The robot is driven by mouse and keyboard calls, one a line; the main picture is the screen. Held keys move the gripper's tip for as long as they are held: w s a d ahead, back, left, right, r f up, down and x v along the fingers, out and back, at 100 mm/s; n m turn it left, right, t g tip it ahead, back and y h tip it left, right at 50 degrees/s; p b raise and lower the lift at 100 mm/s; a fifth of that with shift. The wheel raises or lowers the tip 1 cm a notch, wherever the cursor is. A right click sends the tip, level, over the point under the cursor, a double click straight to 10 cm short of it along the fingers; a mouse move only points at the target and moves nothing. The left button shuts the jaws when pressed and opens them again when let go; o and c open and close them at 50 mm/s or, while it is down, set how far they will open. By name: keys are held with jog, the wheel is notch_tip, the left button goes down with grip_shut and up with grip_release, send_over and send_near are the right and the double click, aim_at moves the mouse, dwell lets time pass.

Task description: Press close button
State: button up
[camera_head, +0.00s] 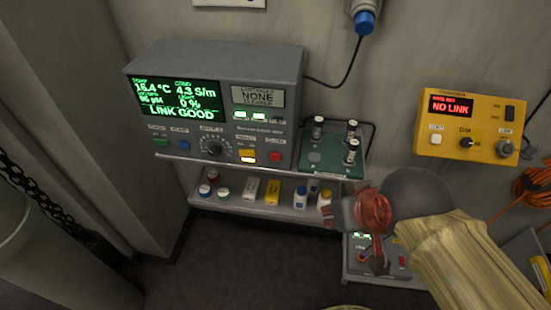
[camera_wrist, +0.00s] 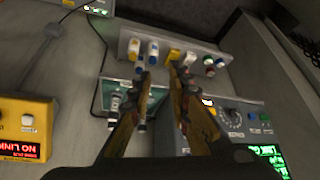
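The grey console (camera_head: 215,60) stands on a wall shelf at the left of the head view. Its front has a green button (camera_head: 160,141), a blue button (camera_head: 183,145), a round knob (camera_head: 214,147), a lit orange-white button (camera_head: 248,156) and a red button (camera_head: 275,156). Their labels are too small to read surely, so I cannot tell which says close. My gripper (camera_head: 335,212) is right of and below the console, apart from it. In the wrist view my gripper (camera_wrist: 164,72) has its fingertips spread with nothing between them; the console (camera_wrist: 232,101) shows at the right.
A green board (camera_head: 330,160) with upright cylinders sits right of the console. A lower shelf (camera_head: 255,211) holds several small bottles and boxes. A yellow NO LINK box (camera_head: 480,110) hangs on the right wall. A small grey panel (camera_head: 365,270) is below my gripper.

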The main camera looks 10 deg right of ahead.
grip_shut()
dwell(1.2)
